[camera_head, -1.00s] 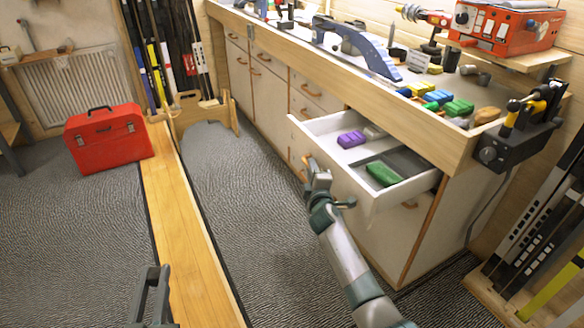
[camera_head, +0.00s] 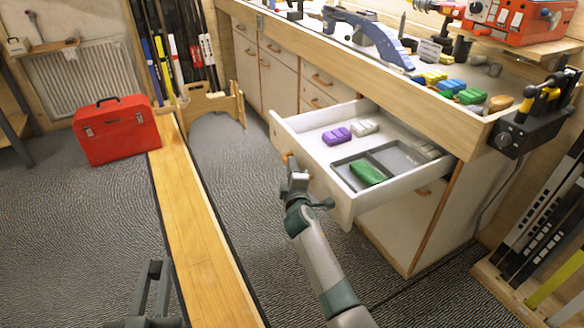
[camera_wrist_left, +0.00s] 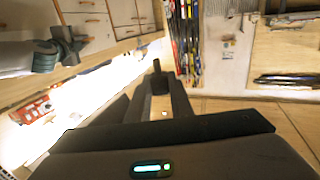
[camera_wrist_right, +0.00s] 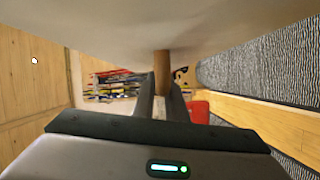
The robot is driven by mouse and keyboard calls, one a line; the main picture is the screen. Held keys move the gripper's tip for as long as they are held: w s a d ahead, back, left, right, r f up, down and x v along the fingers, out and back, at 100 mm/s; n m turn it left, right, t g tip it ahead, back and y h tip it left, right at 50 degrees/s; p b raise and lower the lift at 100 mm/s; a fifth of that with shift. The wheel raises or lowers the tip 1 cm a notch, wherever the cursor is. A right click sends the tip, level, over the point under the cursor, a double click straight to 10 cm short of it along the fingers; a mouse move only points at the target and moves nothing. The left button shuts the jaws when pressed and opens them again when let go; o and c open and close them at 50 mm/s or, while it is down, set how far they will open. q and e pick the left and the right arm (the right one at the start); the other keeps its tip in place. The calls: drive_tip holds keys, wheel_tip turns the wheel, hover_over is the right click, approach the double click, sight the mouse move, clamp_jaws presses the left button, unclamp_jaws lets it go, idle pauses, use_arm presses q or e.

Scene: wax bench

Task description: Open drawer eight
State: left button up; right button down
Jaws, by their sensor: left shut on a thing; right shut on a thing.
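A white drawer (camera_head: 318,172) is pulled out of the bench on its right side; I can read no number on it. My right gripper (camera_head: 291,167) is at the drawer's front face, shut on its brown handle (camera_wrist_right: 162,72), which shows between the fingers in the right wrist view. The drawer holds a purple block (camera_head: 337,136), a pale block (camera_head: 365,127) and a green block (camera_head: 367,173) in a grey tray. My left gripper (camera_head: 155,268) is low at the left, away from the bench, shut on a small dark thing (camera_wrist_left: 160,82) I cannot identify.
A red toolbox (camera_head: 117,130) stands on the floor at left. Skis lean at the back and right.

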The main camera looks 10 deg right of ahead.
drive_tip(key=shift+f, duration=0.1)
drive_tip(key=c, duration=1.8)
unclamp_jaws()
drive_tip(key=shift+s, duration=0.15)
use_arm(q)
drive_tip(key=shift+r+p, duration=0.45)
use_arm(e)
drive_tip(key=s+r, duration=0.1)
drive_tip(key=s, duration=1)
drive_tip(key=shift+s+a, duration=0.15)
drive_tip(key=shift+s, duration=0.2)
drive_tip(key=shift+f, duration=0.1)
